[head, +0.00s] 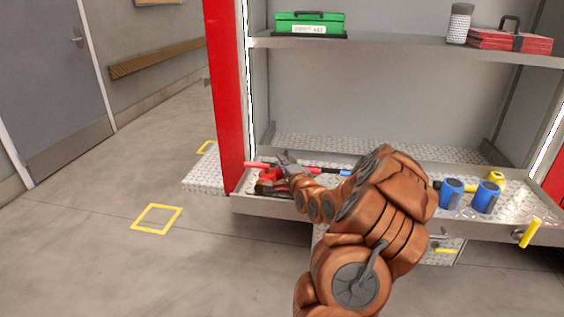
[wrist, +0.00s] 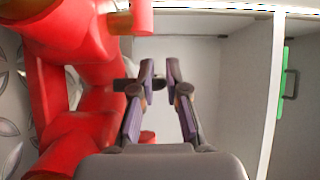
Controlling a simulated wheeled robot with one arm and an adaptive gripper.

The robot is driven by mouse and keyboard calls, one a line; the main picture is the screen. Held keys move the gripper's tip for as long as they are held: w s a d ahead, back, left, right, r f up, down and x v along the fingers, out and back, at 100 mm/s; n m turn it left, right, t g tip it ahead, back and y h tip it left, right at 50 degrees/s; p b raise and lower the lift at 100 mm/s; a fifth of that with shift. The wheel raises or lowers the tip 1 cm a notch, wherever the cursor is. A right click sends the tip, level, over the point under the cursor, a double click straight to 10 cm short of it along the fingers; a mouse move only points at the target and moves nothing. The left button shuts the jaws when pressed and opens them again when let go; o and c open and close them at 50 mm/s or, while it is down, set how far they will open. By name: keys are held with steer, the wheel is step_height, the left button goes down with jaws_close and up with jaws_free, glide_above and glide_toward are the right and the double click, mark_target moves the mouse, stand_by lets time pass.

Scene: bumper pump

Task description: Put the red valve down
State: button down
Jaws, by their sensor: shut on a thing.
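The red valve (head: 268,186) is at the left end of the lower pull-out tray, just below my gripper (head: 284,162). In the wrist view the red valve (wrist: 72,85) fills the left side, close to the camera. My gripper (wrist: 160,78) has its two fingers close together there, with a short dark piece beside the red body reaching between the tips. My gripper is shut on the valve. My arm hides part of the tray, and I cannot tell whether the valve rests on it.
The tray (head: 275,208) also holds blue cylinders (head: 452,192) and a yellow-ended tool (head: 495,178) at the right. A green case (head: 310,23), a canister (head: 459,23) and a red case (head: 510,40) stand on the shelf above. A red post (head: 224,90) borders the left.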

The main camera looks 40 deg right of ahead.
steer(key=c, duration=1.2)
jaws_free()
steer(key=shift+s, duration=0.15)
steer(key=b+v, duration=0.3)
steer(key=v, duration=0.5)
steer(key=shift+s+a+f, duration=0.1)
steer(key=shift+s+a, duration=0.05)
steer(key=shift+s, duration=0.1)
steer(key=shift+b+v, duration=1.55)
steer(key=shift+b, duration=1.4)
steer(key=shift+s, duration=0.1)
